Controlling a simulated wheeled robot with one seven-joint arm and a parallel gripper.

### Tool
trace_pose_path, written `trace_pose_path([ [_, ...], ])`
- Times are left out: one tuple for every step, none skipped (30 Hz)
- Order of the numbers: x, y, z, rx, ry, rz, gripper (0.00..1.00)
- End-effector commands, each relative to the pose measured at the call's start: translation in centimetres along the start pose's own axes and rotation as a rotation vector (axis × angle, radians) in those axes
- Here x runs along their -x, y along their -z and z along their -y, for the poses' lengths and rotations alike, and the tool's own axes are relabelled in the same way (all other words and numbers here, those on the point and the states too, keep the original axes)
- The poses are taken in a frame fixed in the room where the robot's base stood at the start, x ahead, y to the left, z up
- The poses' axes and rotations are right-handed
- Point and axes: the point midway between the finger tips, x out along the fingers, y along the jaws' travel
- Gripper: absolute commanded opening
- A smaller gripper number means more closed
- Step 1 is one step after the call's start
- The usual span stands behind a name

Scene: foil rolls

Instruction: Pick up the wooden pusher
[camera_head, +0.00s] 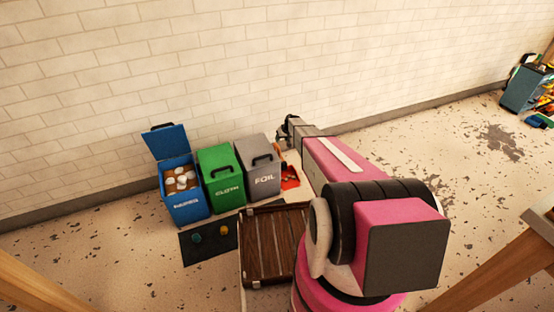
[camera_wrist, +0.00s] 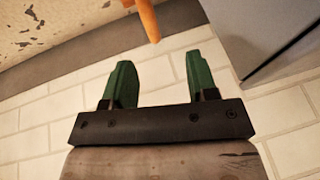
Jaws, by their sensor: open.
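In the wrist view an orange-brown wooden rod (camera_wrist: 148,18), apparently part of the wooden pusher, comes in from the top edge. Its rounded end lies just beyond my fingertips and roughly between them; the rest is out of frame. My gripper (camera_wrist: 159,62) has two green fingers spread apart with nothing between them. In the head view my gripper (camera_head: 284,132) is small and dark, close to the wall behind the grey bin. I cannot make out the pusher clearly in the head view, where my arm covers part of that area.
A grey FOIL bin (camera_head: 260,168) stands beside a green CLOTH bin (camera_head: 221,177) and an open blue bin (camera_head: 187,203). The grey bin's side (camera_wrist: 265,35) is close on the right in the wrist view. A red object (camera_head: 290,178) lies right of the grey bin. The brick wall is close behind.

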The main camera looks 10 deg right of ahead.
Motion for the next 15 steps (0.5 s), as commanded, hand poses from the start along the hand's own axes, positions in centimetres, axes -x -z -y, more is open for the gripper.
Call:
trace_pose_path([
  [-1.5, 0.8, -0.8, 0.002, 0.002, -0.007, 0.53],
  [-1.9, 1.0, -1.0, 0.004, 0.002, -0.011, 0.53],
  [-2.2, 1.2, -1.2, 0.006, 0.003, -0.016, 0.53],
  [-2.4, 1.2, -1.3, 0.006, 0.003, -0.018, 0.53],
  [-2.6, 1.3, -1.3, 0.007, 0.003, -0.020, 0.53],
  [-2.8, 1.3, -1.4, 0.007, 0.003, -0.021, 0.53],
  [-3.0, 1.3, -1.4, 0.007, 0.003, -0.021, 0.53],
  [-3.2, 1.3, -1.4, 0.008, 0.003, -0.021, 0.53],
  [-3.6, 1.3, -1.4, 0.008, 0.003, -0.020, 0.53],
  [-4.0, 1.4, -1.4, 0.008, 0.003, -0.020, 0.53],
  [-4.4, 1.4, -1.4, 0.008, 0.003, -0.020, 0.53],
  [-5.0, 1.4, -1.4, 0.007, 0.003, -0.019, 0.53],
  [-5.5, 1.4, -1.4, 0.007, 0.003, -0.019, 0.53],
  [-6.0, 1.4, -1.4, 0.007, 0.003, -0.019, 0.53],
  [-6.6, 1.4, -1.4, 0.007, 0.003, -0.019, 0.53],
])
